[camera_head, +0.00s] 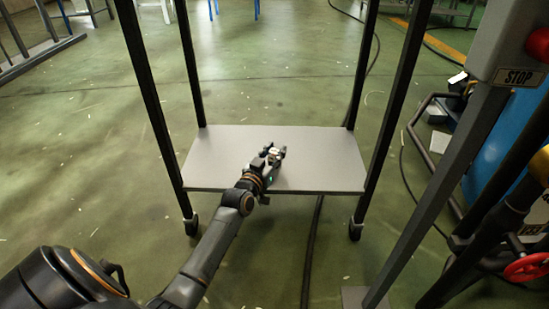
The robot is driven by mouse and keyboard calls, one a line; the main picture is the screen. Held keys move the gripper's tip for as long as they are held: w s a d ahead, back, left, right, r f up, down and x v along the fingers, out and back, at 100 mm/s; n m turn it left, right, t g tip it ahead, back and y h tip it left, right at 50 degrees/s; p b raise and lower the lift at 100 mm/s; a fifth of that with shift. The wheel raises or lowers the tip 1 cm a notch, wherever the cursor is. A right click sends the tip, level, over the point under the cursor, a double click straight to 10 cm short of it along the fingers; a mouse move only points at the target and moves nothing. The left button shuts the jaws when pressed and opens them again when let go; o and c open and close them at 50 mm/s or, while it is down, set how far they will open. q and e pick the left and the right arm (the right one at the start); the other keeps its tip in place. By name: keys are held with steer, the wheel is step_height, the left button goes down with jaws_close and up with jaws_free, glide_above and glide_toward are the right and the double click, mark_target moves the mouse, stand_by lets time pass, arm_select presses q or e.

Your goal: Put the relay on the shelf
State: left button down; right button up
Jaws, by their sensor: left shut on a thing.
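The shelf (325,160) is a flat grey board low between the black posts of a wheeled rack, at the middle of the head view. My left arm reaches in from the lower left. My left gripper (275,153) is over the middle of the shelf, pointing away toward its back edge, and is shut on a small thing. A small pale patch shows between the fingers, which I take for the relay; most of it is hidden by the gripper. I cannot tell whether it touches the board. My right gripper is not in view.
Black posts (152,95) frame the shelf at its corners. The board is bare around my gripper. Dark cables (312,250) lie on the green floor.

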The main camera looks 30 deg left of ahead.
arm_select(q)
steer(key=shift+w+a+f, duration=0.1)
steer(key=shift+a+f, duration=0.05)
steer(key=shift+a, duration=0.05)
steer(key=c, duration=1)
jaws_free()
steer(key=shift+f, duration=0.1)
